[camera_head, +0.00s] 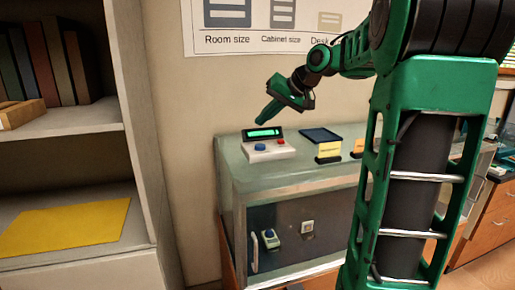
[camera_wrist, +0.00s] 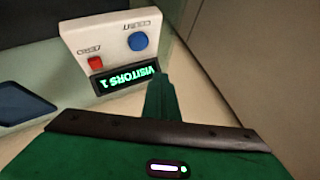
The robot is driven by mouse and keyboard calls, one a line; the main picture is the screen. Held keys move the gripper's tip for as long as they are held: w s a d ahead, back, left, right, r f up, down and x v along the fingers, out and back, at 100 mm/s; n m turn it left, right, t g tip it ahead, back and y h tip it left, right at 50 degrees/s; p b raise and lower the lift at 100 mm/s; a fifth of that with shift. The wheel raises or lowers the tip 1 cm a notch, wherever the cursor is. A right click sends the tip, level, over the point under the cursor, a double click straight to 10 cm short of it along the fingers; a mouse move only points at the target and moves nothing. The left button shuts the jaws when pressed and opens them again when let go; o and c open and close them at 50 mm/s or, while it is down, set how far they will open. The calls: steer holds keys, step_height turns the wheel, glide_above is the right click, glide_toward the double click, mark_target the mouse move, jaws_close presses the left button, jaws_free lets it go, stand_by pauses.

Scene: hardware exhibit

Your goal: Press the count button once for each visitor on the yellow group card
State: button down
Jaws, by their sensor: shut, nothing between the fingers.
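A white counter box (camera_head: 268,153) stands on the glass case. It has a blue button (camera_head: 260,147), a red button (camera_head: 281,141) and a lit green display (camera_head: 264,133). In the wrist view the display (camera_wrist: 125,78) appears upside down and reads "VISITORS 1"; the blue button (camera_wrist: 137,41) and red button (camera_wrist: 95,62) are uncovered. My gripper (camera_head: 259,122) is shut and empty, above the display side of the box, apart from both buttons. A small yellow card (camera_head: 328,152) stands right of the box; its text is unreadable.
A dark blue tray (camera_head: 320,135) lies behind the yellow card, and an orange card (camera_head: 358,148) stands to its right, partly behind my arm. A flat yellow sheet (camera_head: 65,222) lies on the left shelf. The glass case (camera_head: 290,177) has clear top space around the box.

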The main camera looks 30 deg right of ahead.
mark_target(263, 146)
steer(key=shift+r, duration=0.1)
stand_by(0.3)
steer(key=shift+w+r, duration=0.1)
steer(key=shift+r, duration=1.65)
steer(key=shift+f, duration=4.4)
steer(key=shift+f, duration=0.8)
steer(key=shift+r, duration=0.9)
